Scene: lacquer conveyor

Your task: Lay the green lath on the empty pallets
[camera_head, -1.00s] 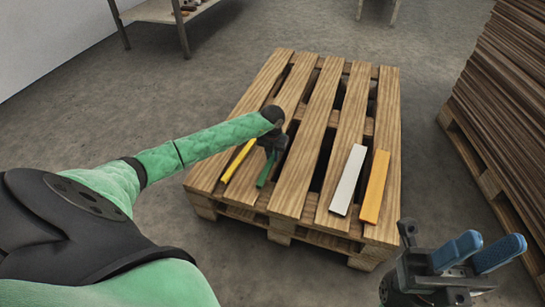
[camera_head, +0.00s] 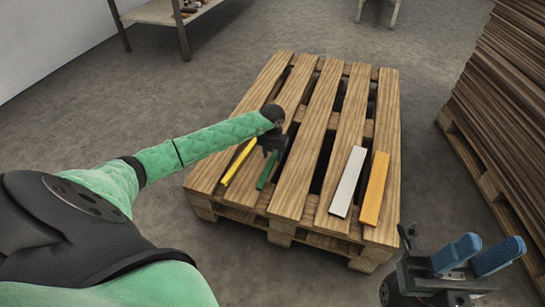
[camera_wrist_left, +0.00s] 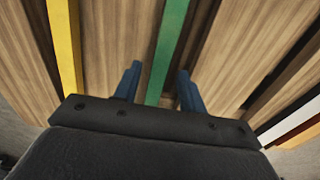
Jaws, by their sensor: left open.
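The green lath (camera_head: 266,171) lies on the wooden pallet (camera_head: 316,130), between a yellow lath (camera_head: 238,163) and a white one. My left gripper (camera_head: 272,152) is over the green lath and hides part of it in the head view. In the left wrist view the green lath (camera_wrist_left: 166,50) runs between the two blue fingers of my left gripper (camera_wrist_left: 157,88), which are open and apart on either side of it. My right gripper (camera_head: 478,255) is at the lower right, empty, with its two blue fingers spread apart.
A white lath (camera_head: 347,182) and an orange lath (camera_head: 374,188) lie on the right part of the pallet. A tall stack of brown boards (camera_head: 510,95) on another pallet stands at the right. A shelf (camera_head: 165,12) stands at the back left. Grey floor is free around the pallet.

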